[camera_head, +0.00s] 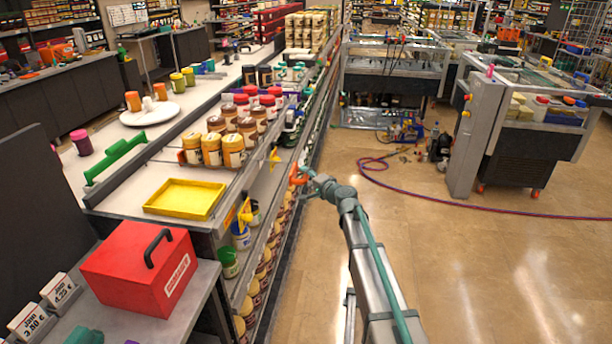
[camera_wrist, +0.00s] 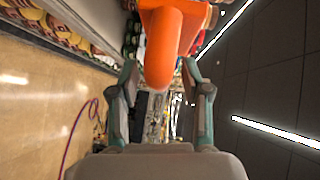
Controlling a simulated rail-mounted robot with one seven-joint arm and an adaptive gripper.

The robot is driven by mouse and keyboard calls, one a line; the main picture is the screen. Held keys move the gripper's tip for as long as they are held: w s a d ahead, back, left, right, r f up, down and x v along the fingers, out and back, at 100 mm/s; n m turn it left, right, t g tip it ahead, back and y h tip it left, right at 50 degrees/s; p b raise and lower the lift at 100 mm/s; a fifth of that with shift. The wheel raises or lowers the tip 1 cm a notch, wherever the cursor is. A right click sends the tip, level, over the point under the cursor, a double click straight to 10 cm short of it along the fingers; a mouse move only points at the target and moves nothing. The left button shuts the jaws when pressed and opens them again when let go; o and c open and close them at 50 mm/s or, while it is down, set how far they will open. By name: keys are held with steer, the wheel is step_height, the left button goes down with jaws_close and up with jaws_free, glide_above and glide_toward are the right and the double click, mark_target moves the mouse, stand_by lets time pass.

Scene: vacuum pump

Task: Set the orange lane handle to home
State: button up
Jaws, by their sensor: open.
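The orange lane handle (camera_head: 297,175) is on the right side of the shelf unit, at the aisle edge. In the wrist view the orange handle (camera_wrist: 165,45) is large, with its rounded end pointing toward my gripper. My gripper (camera_head: 311,184) is just right of the handle in the head view. In the wrist view my gripper (camera_wrist: 164,78) is open, with one finger to each side of the handle's end. I see gaps between the fingers and the handle, so it is not gripped. The handle's mount is partly out of frame.
Yellow handles (camera_head: 245,212) stick out along the same shelf edge. Stacked jars (camera_head: 232,150) and a yellow tray (camera_head: 186,198) stand on the counter above. A red box (camera_head: 138,268) is at the lower left. The aisle floor (camera_head: 480,260) to the right is clear, with a hose (camera_head: 430,198) farther back.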

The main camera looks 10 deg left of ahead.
steer(key=shift+w+a, duration=0.1)
steer(key=shift+w, duration=0.1)
steer(key=shift+c, duration=0.3)
jaws_close()
